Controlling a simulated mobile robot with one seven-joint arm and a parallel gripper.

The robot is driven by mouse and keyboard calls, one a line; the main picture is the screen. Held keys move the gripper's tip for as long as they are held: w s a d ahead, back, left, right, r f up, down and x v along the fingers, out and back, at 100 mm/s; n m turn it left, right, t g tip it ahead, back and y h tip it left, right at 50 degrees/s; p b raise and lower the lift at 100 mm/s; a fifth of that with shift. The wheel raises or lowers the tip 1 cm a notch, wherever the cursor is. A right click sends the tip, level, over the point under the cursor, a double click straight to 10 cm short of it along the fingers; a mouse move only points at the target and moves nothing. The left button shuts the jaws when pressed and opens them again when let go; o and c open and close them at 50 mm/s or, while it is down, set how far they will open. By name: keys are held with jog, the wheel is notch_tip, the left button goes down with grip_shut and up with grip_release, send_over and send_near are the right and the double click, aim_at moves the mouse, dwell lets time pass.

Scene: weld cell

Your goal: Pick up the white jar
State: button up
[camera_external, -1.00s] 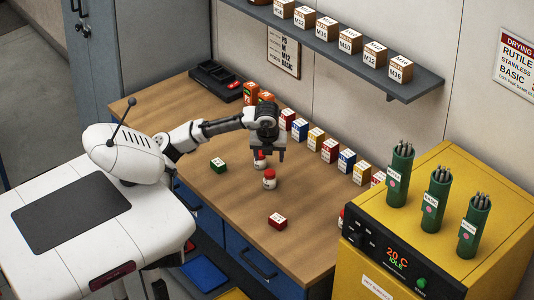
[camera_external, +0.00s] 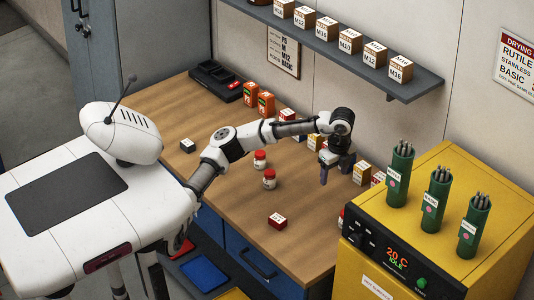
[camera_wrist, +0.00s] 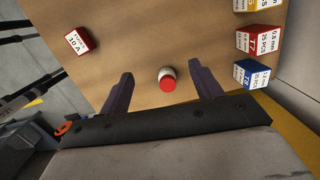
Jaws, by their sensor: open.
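A third red-and-white item (camera_external: 341,217) is mostly hidden behind the yellow oven. My gripper (camera_external: 337,172) hangs above the right part of the bench, right of the two jars, pointing down. In the wrist view my gripper (camera_wrist: 163,78) is open, its two dark fingers apart.
A red box (camera_external: 277,220) lies at the bench's front, and in the wrist view a red box (camera_wrist: 79,41) is left. A row of coloured boxes (camera_wrist: 258,43) lines the right. The yellow oven (camera_external: 430,230) with electrode canisters blocks the bench's right end. A shelf (camera_external: 400,80) hangs above.

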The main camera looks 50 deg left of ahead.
jog(key=d+n+p, duration=0.1)
jog(key=d+n, duration=0.2)
jog(key=d, duration=0.5)
jog(key=shift+g, duration=0.3)
jog(key=f, duration=0.8)
jog(key=shift+a, duration=0.35)
jog(key=shift+s+a+f+p, duration=0.15)
jog(key=shift+f+p, duration=0.4)
jog(key=shift+f, duration=0.85)
jog(key=shift+s+a+f+p, duration=0.1)
jog(key=shift+f+p, duration=0.45)
jog(key=shift+f, duration=0.85)
jog(key=c, duration=1.1)
jog(key=shift+w+r, duration=0.1)
